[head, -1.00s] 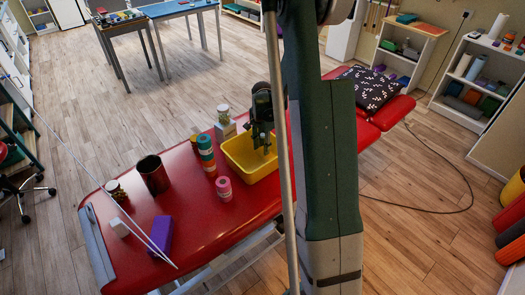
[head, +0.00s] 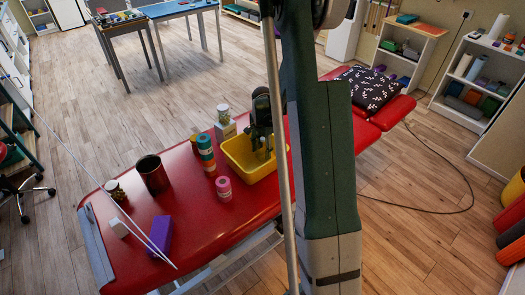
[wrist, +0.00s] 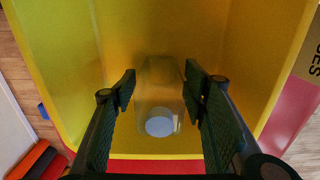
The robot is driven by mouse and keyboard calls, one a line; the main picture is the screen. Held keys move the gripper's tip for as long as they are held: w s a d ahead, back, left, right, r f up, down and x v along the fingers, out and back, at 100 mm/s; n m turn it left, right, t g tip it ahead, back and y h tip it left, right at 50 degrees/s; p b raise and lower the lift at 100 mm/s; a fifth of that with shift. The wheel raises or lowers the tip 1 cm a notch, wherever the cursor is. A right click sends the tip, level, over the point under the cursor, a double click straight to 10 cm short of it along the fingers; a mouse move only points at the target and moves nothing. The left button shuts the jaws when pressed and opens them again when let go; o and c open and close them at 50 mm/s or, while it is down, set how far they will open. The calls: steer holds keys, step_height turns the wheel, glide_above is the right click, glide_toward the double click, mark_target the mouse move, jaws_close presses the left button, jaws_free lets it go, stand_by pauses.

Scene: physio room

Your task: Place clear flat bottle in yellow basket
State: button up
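The yellow basket (head: 238,168) stands on the red treatment table, and its inside fills most of the wrist view (wrist: 75,60). The clear flat bottle (wrist: 158,85) is inside the basket, with its pale blue cap towards the near side of the wrist view. My gripper (head: 262,150) is down over the basket. In the wrist view, its two fingers (wrist: 160,82) are apart on either side of the bottle, with a gap showing on both sides. The bottle cannot be made out in the head view.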

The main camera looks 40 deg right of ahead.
mark_target(263, 139)
steer(key=shift+r, duration=0.15)
step_height(263, 139, up, 12)
steer(key=shift+r+p, duration=0.1)
steer(key=shift+p, duration=0.9)
stand_by(0.5)
steer(key=shift+a+r, duration=0.4)
steer(key=s+a+r+n+t, duration=0.2)
steer(key=s+a+r+n, duration=0.2)
steer(key=a+r, duration=0.55)
steer(key=s+a+r+n+t, duration=0.1)
steer(key=s+a+r+n, duration=0.3)
steer(key=a+r, duration=0.5)
steer(key=s+a+r+n+t, duration=0.1)
steer(key=s+a+n+t, duration=0.1)
steer(key=s+a+n, duration=0.3)
steer(key=s+a+r+n+t, duration=0.2)
steer(key=s+a+n, duration=0.3)
steer(key=s+a, duration=0.6)
steer(key=shift+s+r, duration=0.3)
steer(key=shift+s, duration=0.6)
